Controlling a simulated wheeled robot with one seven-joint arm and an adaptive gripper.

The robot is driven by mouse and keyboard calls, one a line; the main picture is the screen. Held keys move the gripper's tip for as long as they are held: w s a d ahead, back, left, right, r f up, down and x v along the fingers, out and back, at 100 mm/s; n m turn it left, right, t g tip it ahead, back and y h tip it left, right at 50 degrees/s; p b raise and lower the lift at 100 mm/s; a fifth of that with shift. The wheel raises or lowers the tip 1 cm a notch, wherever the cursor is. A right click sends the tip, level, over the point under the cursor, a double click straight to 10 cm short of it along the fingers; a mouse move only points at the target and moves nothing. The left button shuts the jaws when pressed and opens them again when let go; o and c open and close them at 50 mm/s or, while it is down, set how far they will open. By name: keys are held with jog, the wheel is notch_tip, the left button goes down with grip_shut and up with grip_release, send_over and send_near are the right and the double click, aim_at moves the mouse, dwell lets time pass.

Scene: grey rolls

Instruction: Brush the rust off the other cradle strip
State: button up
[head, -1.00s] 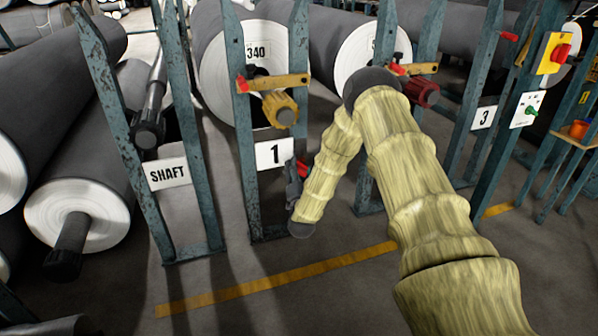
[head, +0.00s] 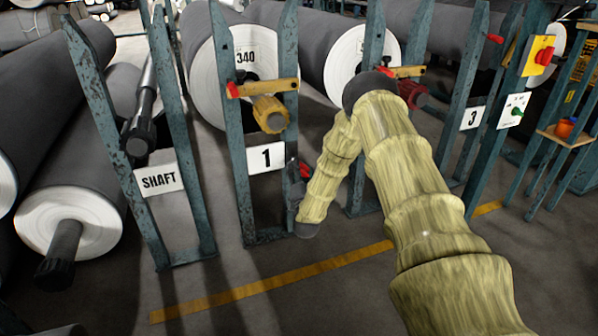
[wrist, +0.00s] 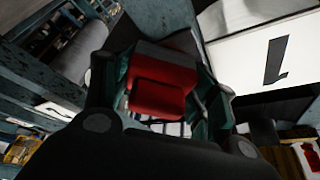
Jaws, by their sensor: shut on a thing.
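My gripper (head: 301,180) is at the end of my sleeved arm, right of the plate marked 1 (head: 266,157) and close to the blue post beside it. In the wrist view my gripper (wrist: 165,92) is shut on a red block-shaped tool (wrist: 160,88), which also shows as a small red patch in the head view (head: 305,169). I cannot tell whether it is a brush; its working end is hidden. An ochre bar (head: 268,87) with a red knob crosses the posts above plate 1. I cannot make out which surface is the cradle strip, or any rust.
Large grey rolls (head: 226,75) lie behind the blue posts. A yellow switch box (head: 540,55) hangs at right. The floor around the yellow line (head: 275,280) is clear.

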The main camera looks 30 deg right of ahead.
jog(key=shift+a, duration=0.1)
jog(key=shift+w+a+r, duration=0.1)
jog(key=shift+w+a, duration=0.15)
jog(key=shift+a, duration=0.4)
jog(key=shift+w+a, duration=0.25)
jog(key=shift+a, duration=0.4)
jog(key=shift+w+a+r, duration=0.1)
jog(key=shift+w+a, duration=0.15)
jog(key=shift+a, duration=0.4)
jog(key=shift+c, duration=0.5)
jog(key=s+a+p, duration=0.1)
jog(key=s+p, duration=0.2)
jog(key=s, duration=0.3)
jog(key=shift+f, duration=0.15)
jog(key=shift+s+a, duration=0.1)
jog(key=shift+s, duration=0.1)
